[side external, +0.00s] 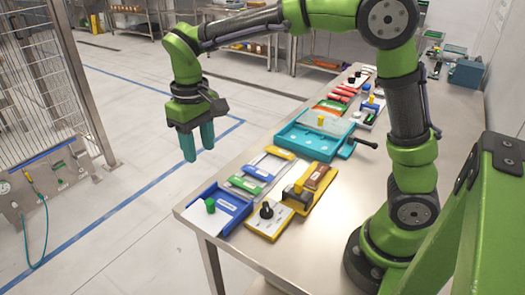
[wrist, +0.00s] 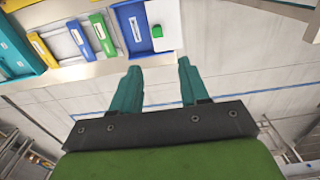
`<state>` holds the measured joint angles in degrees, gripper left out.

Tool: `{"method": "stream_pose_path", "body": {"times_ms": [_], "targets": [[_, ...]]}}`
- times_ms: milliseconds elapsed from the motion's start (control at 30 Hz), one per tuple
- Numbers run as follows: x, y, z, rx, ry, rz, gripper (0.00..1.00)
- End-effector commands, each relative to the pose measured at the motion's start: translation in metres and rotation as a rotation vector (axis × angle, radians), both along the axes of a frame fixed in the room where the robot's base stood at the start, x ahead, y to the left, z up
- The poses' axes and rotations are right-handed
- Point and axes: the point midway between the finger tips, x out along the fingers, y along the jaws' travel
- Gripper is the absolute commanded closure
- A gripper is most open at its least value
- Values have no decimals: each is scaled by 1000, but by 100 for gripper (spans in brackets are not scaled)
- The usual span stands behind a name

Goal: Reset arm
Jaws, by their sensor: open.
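My gripper (side external: 197,141) is raised beyond the table's left edge in the side external view, over open floor, with its teal fingers pointing down. In the wrist view my gripper (wrist: 157,82) shows two teal fingers spread apart, with nothing between them. The steel table (side external: 218,248) carries a row of coloured boards and trays. The blue tray (side external: 233,208) with a white plate and a green knob is at the table's near left corner. It also shows in the wrist view (wrist: 133,30), beyond the fingertips and apart from them.
A teal tray (side external: 290,138) with a black handle sticking out sits mid-table. A white board with a black knob (side external: 267,211) and a yellow holder (side external: 318,187) lie near my arm's base. A wire fence (side external: 35,90) stands at left. The floor under my gripper is clear.

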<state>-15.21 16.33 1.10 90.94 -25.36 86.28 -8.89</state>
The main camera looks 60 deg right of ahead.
Motion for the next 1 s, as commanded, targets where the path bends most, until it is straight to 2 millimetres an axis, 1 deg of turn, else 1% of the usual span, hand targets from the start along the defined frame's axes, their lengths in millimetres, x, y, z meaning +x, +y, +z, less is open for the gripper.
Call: {"method": "stream_pose_path", "body": {"times_ms": [100,400,467,500,533,667,767,900,1000], "targets": [[0,0,4,1,0,0,55],[2,0,3,1,-10,-2,55],[2,1,-2,5,-15,-1,55],[-1,1,-8,12,-14,-1,55],[-5,0,-10,18,-21,-2,55],[-30,-12,-3,70,-89,-40,55],[-54,-25,6,116,-162,-85,55],[-91,-45,16,182,-280,-164,55],[-117,-58,20,222,-371,-224,55]]}}
